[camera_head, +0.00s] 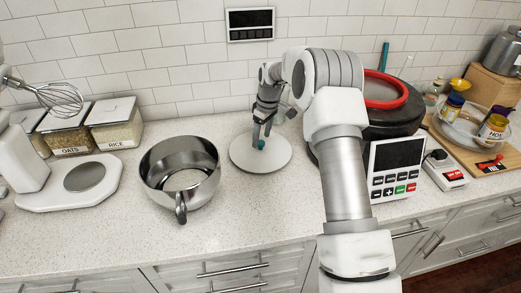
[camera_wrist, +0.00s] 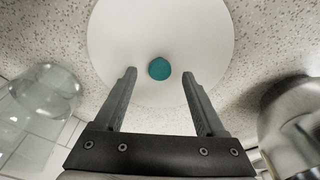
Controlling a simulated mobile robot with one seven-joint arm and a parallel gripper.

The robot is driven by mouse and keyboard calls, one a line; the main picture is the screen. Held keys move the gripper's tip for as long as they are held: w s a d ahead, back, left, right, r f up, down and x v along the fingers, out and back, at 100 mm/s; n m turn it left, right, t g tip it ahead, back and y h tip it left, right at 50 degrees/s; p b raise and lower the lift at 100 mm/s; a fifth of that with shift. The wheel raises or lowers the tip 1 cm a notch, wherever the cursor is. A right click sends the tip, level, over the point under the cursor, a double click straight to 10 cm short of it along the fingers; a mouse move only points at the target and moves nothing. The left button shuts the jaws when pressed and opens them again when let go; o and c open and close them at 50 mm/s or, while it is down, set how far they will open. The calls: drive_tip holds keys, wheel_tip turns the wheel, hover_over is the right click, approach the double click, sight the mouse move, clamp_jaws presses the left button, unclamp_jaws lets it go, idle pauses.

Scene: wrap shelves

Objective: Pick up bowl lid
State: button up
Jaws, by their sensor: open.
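The bowl lid (camera_head: 275,160) is a flat white disc with a teal knob, lying on the speckled counter in the head view. It also shows in the wrist view (camera_wrist: 125,40), with the round teal knob (camera_wrist: 159,69) near its middle. My gripper (camera_head: 259,147) is over the lid, pointing down, with its fingertips close to the knob. In the wrist view my gripper (camera_wrist: 160,74) has its two fingers apart, one on each side of the knob, with gaps to both sides. Whether the fingertips are level with the knob I cannot tell.
A steel bowl (camera_head: 153,178) with a handle stands just left of the lid. A white mixer or scale base (camera_head: 55,197) and labelled containers (camera_head: 115,128) are further left. A dark appliance with a keypad (camera_head: 396,168) stands close on the right. The tiled wall is behind.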

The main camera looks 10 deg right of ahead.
wheel_tip(320, 180, down, 2)
drive_tip(key=shift+w+a, duration=0.1)
clamp_jaws()
idle(0.4)
